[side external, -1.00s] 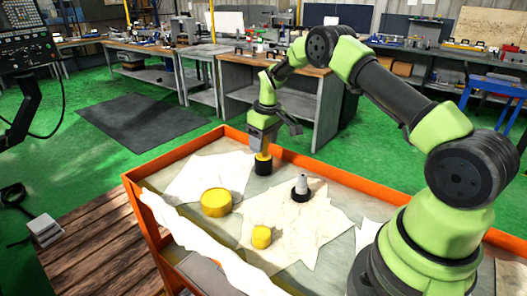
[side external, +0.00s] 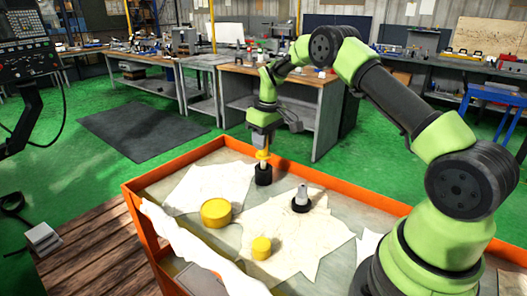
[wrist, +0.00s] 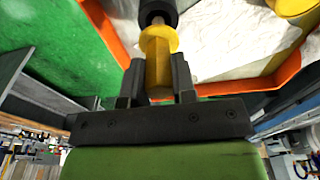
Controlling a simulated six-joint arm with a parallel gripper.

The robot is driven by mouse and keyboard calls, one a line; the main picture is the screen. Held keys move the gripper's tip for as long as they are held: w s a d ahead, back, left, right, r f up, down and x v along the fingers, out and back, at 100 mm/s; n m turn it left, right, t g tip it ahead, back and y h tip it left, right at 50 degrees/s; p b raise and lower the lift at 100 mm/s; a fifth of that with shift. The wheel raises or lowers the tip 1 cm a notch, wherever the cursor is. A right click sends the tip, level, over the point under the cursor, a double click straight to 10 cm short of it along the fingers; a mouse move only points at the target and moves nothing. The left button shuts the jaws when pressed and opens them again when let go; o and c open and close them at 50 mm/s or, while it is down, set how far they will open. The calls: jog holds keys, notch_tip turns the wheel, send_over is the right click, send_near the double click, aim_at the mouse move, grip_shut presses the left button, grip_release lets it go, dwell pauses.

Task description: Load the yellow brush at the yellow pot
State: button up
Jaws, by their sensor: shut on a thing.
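My gripper (side external: 263,150) is shut on the yellow brush (side external: 263,157), which hangs upright below it. The wrist view shows the yellow handle (wrist: 157,62) and its round collar between the fingers, with a short grey shaft beyond. The brush's lower end meets a black holder (side external: 263,176) at the far end of the cart; I cannot tell how deep it sits in it. A wide yellow pot (side external: 216,212) stands to the left and nearer. A smaller yellow pot-like piece (side external: 261,248) stands nearer still. The task does not say which is meant.
A grey-white upright tool (side external: 302,192) stands in a black ring right of the gripper. White cloths (side external: 290,225) lie across the orange-rimmed cart (side external: 165,168). The raised orange rim surrounds the work. A bunched white cloth (side external: 200,250) hangs along the near edge.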

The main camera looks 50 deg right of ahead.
jog(key=r, duration=0.4)
jog(key=a+r, duration=0.1)
jog(key=r, duration=0.1)
jog(key=shift+w, duration=0.1)
jog(key=a, duration=1.7)
notch_tip(320, 180, down, 6)
jog(key=shift+s+a+f, duration=0.15)
jog(key=shift+s+a, duration=0.1)
jog(key=shift+s, duration=0.05)
jog(key=shift+f, duration=0.6)
dwell(0.6)
jog(key=shift+r, duration=0.1)
notch_tip(320, 180, up, 7)
dwell(0.7)
dwell(0.4)
